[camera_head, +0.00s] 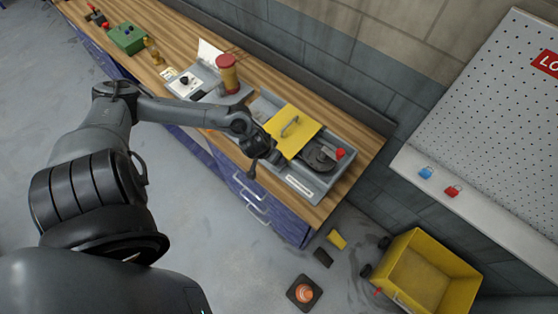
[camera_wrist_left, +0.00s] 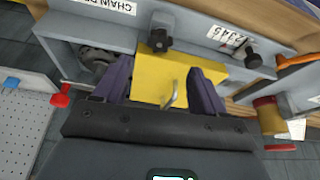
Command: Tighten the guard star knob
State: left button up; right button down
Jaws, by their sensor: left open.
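The yellow guard (camera_head: 292,130) with a grey handle lies over the grey machine housing (camera_head: 345,178) on the bench. In the left wrist view the guard (camera_wrist_left: 155,82) lies between my two purple fingers. A black knob (camera_wrist_left: 158,41) sits at the guard's far edge, just beyond the fingertips; I take it for the star knob. Its exact shape and how tight it is cannot be told. My left gripper (camera_head: 268,153) is at the guard's front edge, and it also shows in the left wrist view (camera_wrist_left: 162,72), open and empty. My right gripper is not in view.
A red-knobbed part (camera_head: 340,153) stands right of the guard, a red-topped yellow post (camera_head: 228,72) to its left. Other dark knobs (camera_wrist_left: 252,60) protrude from the housing. Blue and red padlocks (camera_head: 426,173) lie on a ledge. A yellow bin (camera_head: 440,262) stands on the floor.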

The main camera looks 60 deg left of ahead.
pick_arm(q)
jog(key=b+x, duration=0.1)
jog(key=x, duration=0.8)
jog(key=shift+b, duration=0.4)
jog(key=shift+s, duration=0.1)
jog(key=shift+r, duration=0.1)
jog(key=c, duration=1.1)
jog(key=shift+o, duration=0.2)
jog(key=m+h+p, duration=0.1)
jog(key=m, duration=0.1)
jog(key=shift+s+a+r+m+p, duration=0.1)
jog(key=shift+m+p, duration=0.2)
jog(key=shift+m+h, duration=0.4)
jog(key=shift+m, duration=0.7)
jog(key=o, duration=1.1)
jog(key=shift+c, duration=0.2)
